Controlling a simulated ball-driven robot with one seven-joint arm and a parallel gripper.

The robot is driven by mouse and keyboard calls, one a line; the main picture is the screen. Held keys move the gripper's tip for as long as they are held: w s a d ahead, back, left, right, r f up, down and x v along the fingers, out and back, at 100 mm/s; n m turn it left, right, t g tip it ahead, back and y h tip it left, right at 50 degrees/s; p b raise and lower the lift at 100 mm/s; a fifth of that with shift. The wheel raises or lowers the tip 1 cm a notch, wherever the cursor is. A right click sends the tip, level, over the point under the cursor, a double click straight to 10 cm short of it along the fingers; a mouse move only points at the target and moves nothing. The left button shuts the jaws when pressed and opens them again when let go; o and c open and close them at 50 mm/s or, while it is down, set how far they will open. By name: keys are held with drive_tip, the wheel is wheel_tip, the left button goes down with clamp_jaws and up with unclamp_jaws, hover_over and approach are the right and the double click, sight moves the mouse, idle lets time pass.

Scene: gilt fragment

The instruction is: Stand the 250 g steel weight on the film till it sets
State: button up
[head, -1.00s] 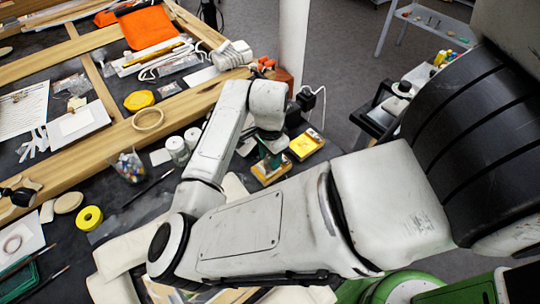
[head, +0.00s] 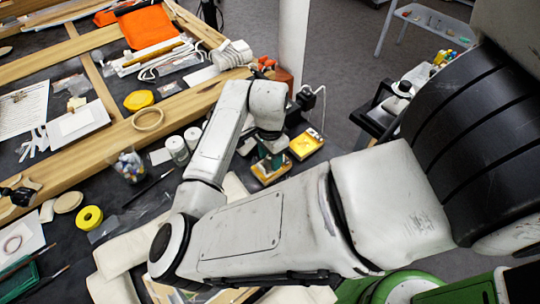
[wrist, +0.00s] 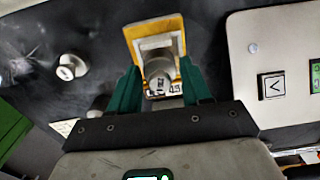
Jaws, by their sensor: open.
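My gripper (wrist: 159,82) is open in the wrist view, with one green finger on each side of a grey steel weight (wrist: 159,68). I cannot tell whether the fingers touch it. The weight has a dark mark on its top and stands inside a yellow-edged frame or block (wrist: 133,36) with a paler layer within. I cannot make out the film itself. In the head view my gripper (head: 271,162) is low over a small yellow-edged piece (head: 268,178), and my wrist hides the weight there.
A second round metal piece (wrist: 70,67) stands left in the wrist view. A pale panel (wrist: 245,85) lies right. In the head view a yellow-topped box (head: 306,143) is close beside my gripper, and white jars (head: 177,148) stand left of my arm.

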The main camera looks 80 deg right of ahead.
drive_tip(key=shift+r+p, duration=0.95)
drive_tip(key=shift+r, duration=0.3)
drive_tip(key=shift+o, duration=0.3)
drive_tip(key=o, duration=0.5)
drive_tip(key=shift+r+p, duration=1.1)
drive_tip(key=shift+r, duration=1.35)
